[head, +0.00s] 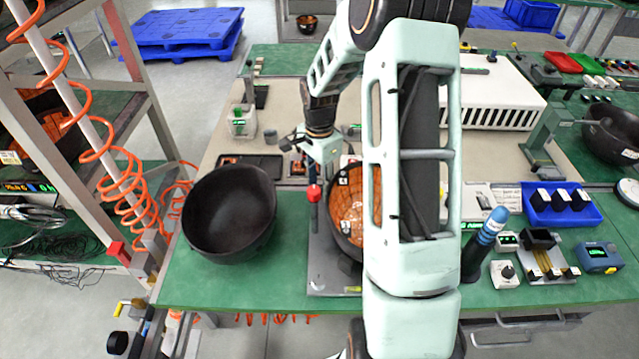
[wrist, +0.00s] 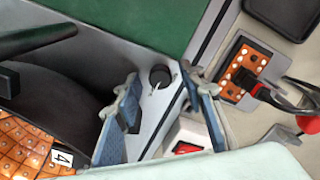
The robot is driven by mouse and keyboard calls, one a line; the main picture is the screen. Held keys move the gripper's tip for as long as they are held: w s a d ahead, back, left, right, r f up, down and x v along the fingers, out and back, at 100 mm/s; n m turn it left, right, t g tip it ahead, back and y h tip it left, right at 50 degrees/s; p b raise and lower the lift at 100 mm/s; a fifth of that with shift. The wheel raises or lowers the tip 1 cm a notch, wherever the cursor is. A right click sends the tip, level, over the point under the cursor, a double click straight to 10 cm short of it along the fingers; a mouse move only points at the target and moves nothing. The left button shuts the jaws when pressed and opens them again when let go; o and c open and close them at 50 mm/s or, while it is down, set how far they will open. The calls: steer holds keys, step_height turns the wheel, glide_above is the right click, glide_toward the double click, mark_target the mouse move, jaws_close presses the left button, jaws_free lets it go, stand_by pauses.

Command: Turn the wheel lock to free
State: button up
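A small round black knob (wrist: 160,77) with a pale pointer mark sits on a grey plate in the wrist view; it looks like the wheel lock, but no label is readable. My gripper (wrist: 161,84) is open, its two blue-grey fingers apart on either side of the knob. I cannot tell whether they touch it. In the head view my gripper (head: 322,160) points down behind the orange-lined dark bowl (head: 350,205), and the knob is hidden there. The bowl's orange tiled inside (wrist: 25,145), with a tag reading 4, is at lower left in the wrist view.
A red-topped post (head: 314,193) stands close to my gripper. An empty black bowl (head: 230,212) sits to the left. In the wrist view, a white box with a red display (wrist: 188,140) and an orange board with cables (wrist: 243,65) lie to the right.

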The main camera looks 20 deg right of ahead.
steer(key=shift+c, duration=0.5)
jaws_close()
